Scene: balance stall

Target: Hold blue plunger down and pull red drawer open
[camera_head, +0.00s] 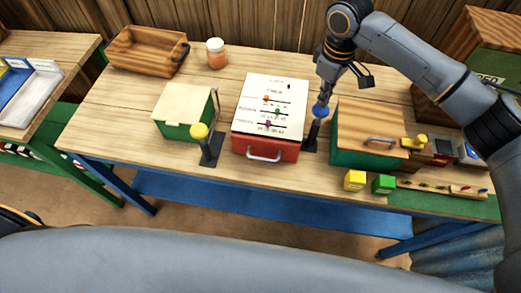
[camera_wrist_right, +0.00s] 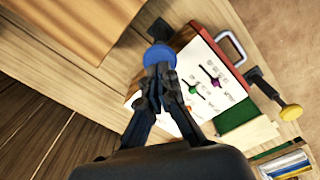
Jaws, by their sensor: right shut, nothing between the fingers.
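The blue plunger (camera_head: 320,111) has a round knob on a dark upright stand, just right of the red drawer. My right gripper (camera_head: 322,98) is shut and empty, pointing down at the knob. In the right wrist view the fingertips (camera_wrist_right: 161,72) are right at the blue knob (camera_wrist_right: 157,54); I cannot tell whether they press on it. The red drawer (camera_head: 240,145) is the front of a box with a white top panel with sliders. It looks closed, its silver handle (camera_head: 265,157) facing the table's front edge; the handle also shows in the wrist view (camera_wrist_right: 232,46). My left gripper is out of view.
A yellow-knobbed plunger (camera_head: 199,131) and a green box (camera_head: 182,112) stand left of the drawer box. A wood-topped teal box (camera_head: 365,133) stands close on the right. Yellow (camera_head: 355,181) and green (camera_head: 383,185) blocks sit at the front edge. A wooden crate (camera_head: 140,57) and jar (camera_head: 216,54) are behind.

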